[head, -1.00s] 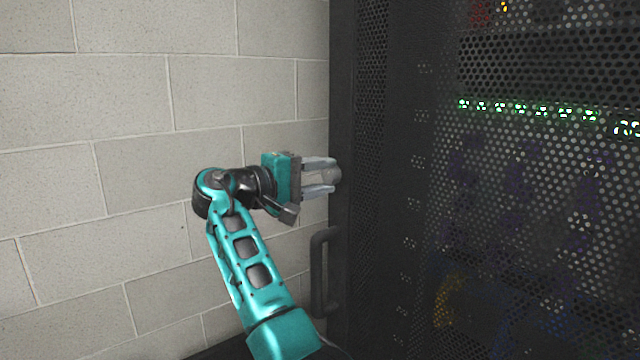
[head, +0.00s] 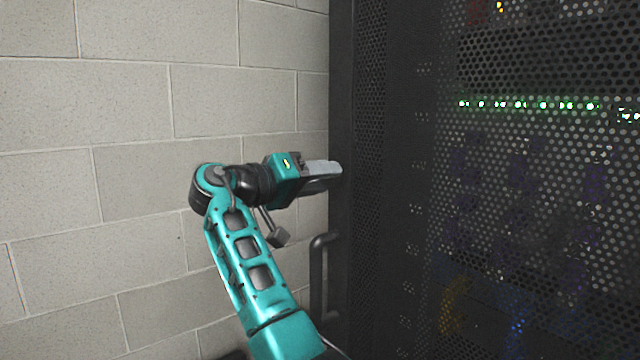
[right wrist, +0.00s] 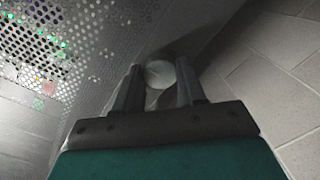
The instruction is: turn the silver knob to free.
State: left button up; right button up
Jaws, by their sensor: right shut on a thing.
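The silver knob (right wrist: 160,74) shows in the right wrist view as a round pale disc between my right gripper's two fingers. It sits on the frame at the edge of the black rack door. My right gripper (head: 338,170) is shut on it in the head view, where the fingers hide most of the knob. In the right wrist view the fingers of the right gripper (right wrist: 158,84) lie on either side of the knob. No marking for the knob's position can be read. My left gripper is in no view.
The perforated black rack door (head: 540,190) fills the right side, with green lights behind it. A dark vertical handle (head: 318,275) stands below my right gripper. A pale block wall (head: 130,110) is on the left, behind my right arm.

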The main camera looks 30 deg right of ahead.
jog(key=shift+m, duration=0.3)
jog(key=o, duration=0.9)
jog(key=shift+o, duration=0.8)
jog(key=s+a, duration=0.1)
jog(key=a, duration=1.2)
jog(key=shift+r, duration=0.3)
